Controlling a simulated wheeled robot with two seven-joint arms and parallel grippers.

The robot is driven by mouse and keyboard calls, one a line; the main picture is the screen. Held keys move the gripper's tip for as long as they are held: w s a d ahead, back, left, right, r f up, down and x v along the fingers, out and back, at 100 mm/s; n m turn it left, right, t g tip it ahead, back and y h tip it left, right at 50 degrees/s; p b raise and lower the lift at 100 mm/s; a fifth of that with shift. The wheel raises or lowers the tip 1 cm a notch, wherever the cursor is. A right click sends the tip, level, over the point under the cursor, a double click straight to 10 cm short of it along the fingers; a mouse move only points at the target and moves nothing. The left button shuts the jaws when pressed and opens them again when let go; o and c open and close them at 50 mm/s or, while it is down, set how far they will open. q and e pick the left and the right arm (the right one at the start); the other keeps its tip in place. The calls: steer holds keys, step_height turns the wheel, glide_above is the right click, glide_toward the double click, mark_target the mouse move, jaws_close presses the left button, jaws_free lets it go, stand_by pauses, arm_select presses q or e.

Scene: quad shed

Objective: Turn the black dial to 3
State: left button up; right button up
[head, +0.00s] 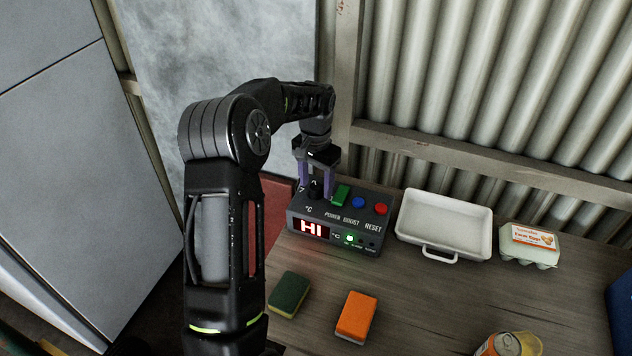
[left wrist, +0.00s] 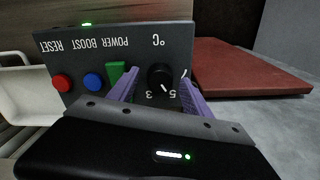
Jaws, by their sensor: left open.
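The black dial (head: 316,189) is at the left end of the dark control box (head: 362,215). In the left wrist view the dial (left wrist: 160,76) shows upside down, its white mark pointing between the 3 and the 5. My left gripper (head: 318,180) comes down from above with its purple fingers open, one on each side of the dial. In the left wrist view a gap shows between the fingers and the dial. The box's display (head: 311,228) reads HI and a green light is lit. My right gripper is not in view.
Beside the dial are a green switch (head: 341,194), a blue button (head: 358,202) and a red button (head: 381,208).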

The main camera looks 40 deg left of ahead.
arm_select(q)
steer(key=shift+f, duration=0.25)
steer(key=shift+c, duration=0.2)
jaws_close()
stand_by(0.3)
